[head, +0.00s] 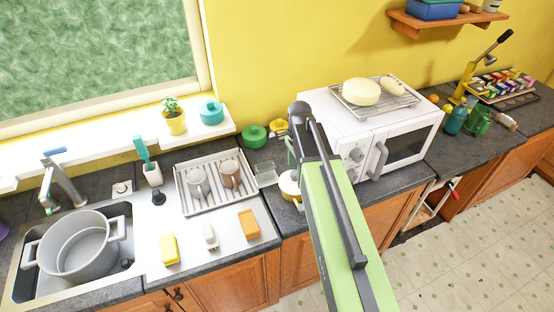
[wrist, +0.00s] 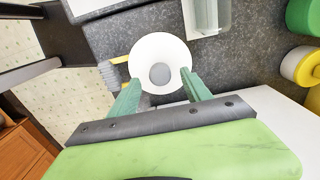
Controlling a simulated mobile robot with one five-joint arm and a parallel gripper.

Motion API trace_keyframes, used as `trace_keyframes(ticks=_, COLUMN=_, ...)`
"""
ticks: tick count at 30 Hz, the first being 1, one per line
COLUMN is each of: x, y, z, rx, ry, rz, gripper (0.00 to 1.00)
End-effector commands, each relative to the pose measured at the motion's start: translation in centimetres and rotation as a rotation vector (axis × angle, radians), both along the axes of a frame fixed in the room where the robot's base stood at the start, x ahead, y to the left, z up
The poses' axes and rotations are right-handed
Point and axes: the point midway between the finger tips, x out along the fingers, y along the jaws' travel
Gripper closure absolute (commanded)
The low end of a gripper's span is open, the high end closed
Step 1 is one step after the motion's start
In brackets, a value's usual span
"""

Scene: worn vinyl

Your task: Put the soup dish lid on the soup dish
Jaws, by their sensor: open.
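My gripper (wrist: 163,80) is open, its two green fingers on either side of the near part of a round white piece (wrist: 160,63) with a grey centre. This piece seems to be the small cream-and-yellow vessel (head: 289,187) on the counter in the head view, partly hidden by my arm. I cannot tell whether the fingers touch it. A green round dish (head: 254,136) stands farther back by the wall, with a yellow knobbed piece (head: 280,126) beside it. Both show in part at the right of the wrist view. Which is the soup dish and which its lid is unclear.
A white microwave (head: 362,125) with a rack on top stands right of my arm. A clear container (head: 265,174) and a dish rack (head: 214,184) with mugs are on the left. The counter's front edge is close to the vessel.

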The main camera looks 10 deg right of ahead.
Motion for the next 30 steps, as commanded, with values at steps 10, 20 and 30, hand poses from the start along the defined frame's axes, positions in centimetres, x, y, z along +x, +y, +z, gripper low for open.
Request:
trace_keyframes(ticks=10, x=0.0, y=0.0, z=1.6, rx=0.000, ry=0.000, rz=0.000, gripper=0.43)
trace_keyframes(ticks=20, x=0.0, y=0.0, z=2.9, rx=0.000, ry=0.000, rz=0.000, gripper=0.43)
trace_keyframes(ticks=30, x=0.0, y=0.0, z=4.3, rx=0.000, ry=0.000, rz=0.000, gripper=0.43)
